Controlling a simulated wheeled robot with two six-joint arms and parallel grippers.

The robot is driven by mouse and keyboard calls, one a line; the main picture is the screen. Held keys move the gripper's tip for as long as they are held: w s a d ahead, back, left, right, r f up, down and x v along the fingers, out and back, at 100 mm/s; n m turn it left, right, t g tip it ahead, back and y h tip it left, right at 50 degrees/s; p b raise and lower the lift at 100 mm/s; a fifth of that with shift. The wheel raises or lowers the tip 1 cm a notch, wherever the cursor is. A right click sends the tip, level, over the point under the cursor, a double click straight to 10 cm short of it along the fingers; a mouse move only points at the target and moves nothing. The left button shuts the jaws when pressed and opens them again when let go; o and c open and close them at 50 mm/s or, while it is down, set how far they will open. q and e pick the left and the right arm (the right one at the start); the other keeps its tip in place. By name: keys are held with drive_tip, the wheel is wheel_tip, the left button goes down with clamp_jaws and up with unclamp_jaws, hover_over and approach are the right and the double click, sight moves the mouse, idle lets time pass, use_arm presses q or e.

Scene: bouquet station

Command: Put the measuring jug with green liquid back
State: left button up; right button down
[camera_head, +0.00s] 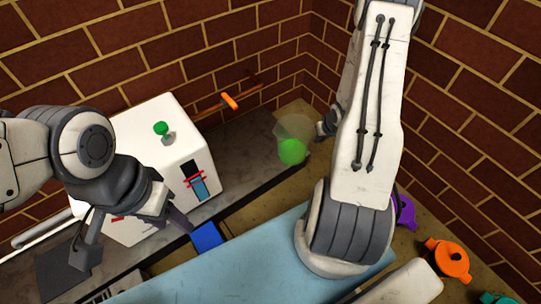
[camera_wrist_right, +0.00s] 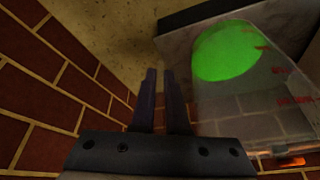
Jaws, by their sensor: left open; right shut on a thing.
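The clear measuring jug (camera_head: 294,128) with green liquid (camera_head: 291,151) is in the back corner, by the far end of the grey strip. In the right wrist view the jug (camera_wrist_right: 245,108) fills the right side, with red marks on its wall and the green liquid (camera_wrist_right: 227,52) at its far end. My right gripper (camera_wrist_right: 164,75) is shut on the jug at its side; the gripped part is hard to make out. In the head view, my right arm hides most of that gripper. My left gripper (camera_head: 135,238) is open and empty in front of the white machine.
A white machine (camera_head: 150,140) with a green knob (camera_head: 161,128) and a blue level gauge stands left of the jug. An orange handle (camera_head: 229,101) is near the wall. A blue block (camera_head: 207,236) lies near a light blue mat (camera_head: 250,272). Purple and orange pots (camera_head: 450,260) stand right.

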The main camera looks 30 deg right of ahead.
drive_tip(key=shift+w+d+f, duration=0.1)
drive_tip(key=shift+w+f, duration=0.1)
drive_tip(key=shift+f, duration=0.1)
drive_tip(key=w+f+b, duration=0.3)
drive_tip(key=w+a+f+b, duration=0.1)
drive_tip(key=w+f+b, duration=0.2)
drive_tip(key=w+f, duration=0.1)
drive_tip(key=w+f+b, duration=0.3)
drive_tip(key=w+f, duration=0.1)
drive_tip(key=shift+w+a, duration=0.2)
drive_tip(key=shift+a, duration=0.2)
drive_tip(key=shift+r, duration=0.2)
drive_tip(key=shift+f, duration=0.1)
drive_tip(key=c, duration=1.3)
unclamp_jaws()
drive_tip(key=shift+f, duration=0.1)
drive_tip(key=shift+c, duration=0.2)
drive_tip(key=o, duration=0.4)
